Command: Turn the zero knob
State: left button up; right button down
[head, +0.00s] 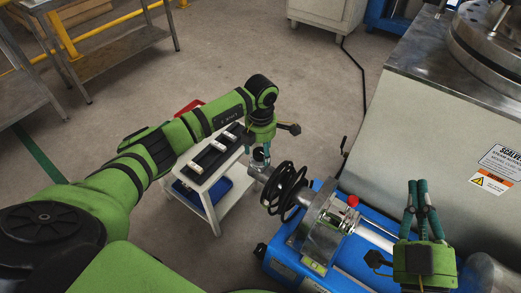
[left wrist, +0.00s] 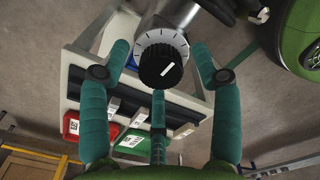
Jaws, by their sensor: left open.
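The zero knob (left wrist: 161,66) is a black ribbed knob with a white line, on the end of a silver cylinder with a marked dial ring. In the left wrist view it faces me at upper centre. My left gripper (left wrist: 159,78) is open, with teal fingers to the left, right and below the knob. No clear contact shows. In the head view my left gripper (head: 261,143) points down at the cylinder's end, and the knob is mostly hidden there. My right gripper (head: 420,186) is at lower right, fingers pointing up, apart and empty.
The silver shaft carries a black coil (head: 287,188) and runs to a blue machine (head: 330,255) with a red ball handle (head: 352,201). A white cart (head: 212,203) with a dark tray stands behind the knob. A large cabinet (head: 430,140) is at right. Open floor lies behind.

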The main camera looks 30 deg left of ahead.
aim_at(261, 152)
jog(key=shift+r, duration=0.1)
pick_arm(q)
jog(key=c, duration=1.1)
jog(key=shift+n+p, duration=0.4)
jog(key=shift+c, duration=0.2)
jog(key=o, duration=1.1)
jog(key=shift+o, duration=0.2)
pick_arm(e)
jog(key=f, duration=0.1)
jog(key=f+g+h, duration=0.1)
jog(key=f, duration=0.1)
jog(key=w+d+f+g, duration=0.1)
jog(key=shift+d+f+m, duration=0.1)
jog(key=shift+f+m, duration=0.2)
pick_arm(q)
jog(key=shift+r, duration=0.1)
notch_tip(261, 152, up, 12)
pick_arm(e)
jog(key=shift+s, duration=0.1)
pick_arm(q)
jog(key=shift+d, duration=0.1)
